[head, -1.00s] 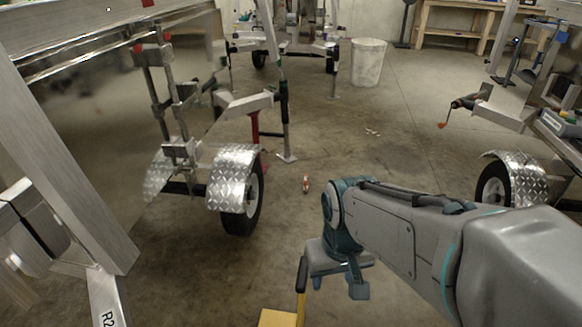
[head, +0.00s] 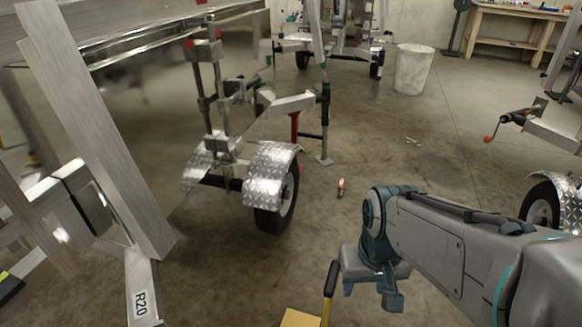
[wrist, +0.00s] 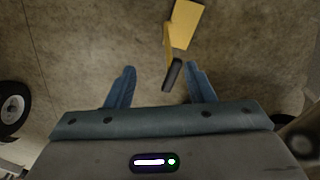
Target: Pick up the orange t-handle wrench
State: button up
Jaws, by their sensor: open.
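I cannot make out an orange t-handle wrench for certain. A yellow tool with a black handle (head: 331,278) shows at the bottom of the head view, its flat yellow part cut by the frame edge. In the wrist view its yellow part (wrist: 184,24) lies ahead of my gripper, and its dark handle end (wrist: 172,74) appears between the fingertips, nearer the right finger. My gripper (head: 370,292) is open and empty, just right of the tool in the head view; it also shows in the wrist view (wrist: 159,70). I cannot tell the height gap.
A small red-and-white item (head: 341,187) lies on the floor. A trailer with a diamond-plate fender (head: 270,170) stands at left. Another trailer at right carries an orange-ended crank (head: 490,138). A white bin (head: 413,70) stands at the back.

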aim_at(340, 188)
jog(key=z, duration=0.85)
jog(key=k, duration=1.15)
jog(key=z, duration=0.95)
jog(key=i, duration=1.8)
jog(key=u, duration=1)
jog(key=i, duration=1.15)
jog(key=u, duration=1.55)
jog(key=i, duration=0.6)
jog(key=u, duration=0.6)
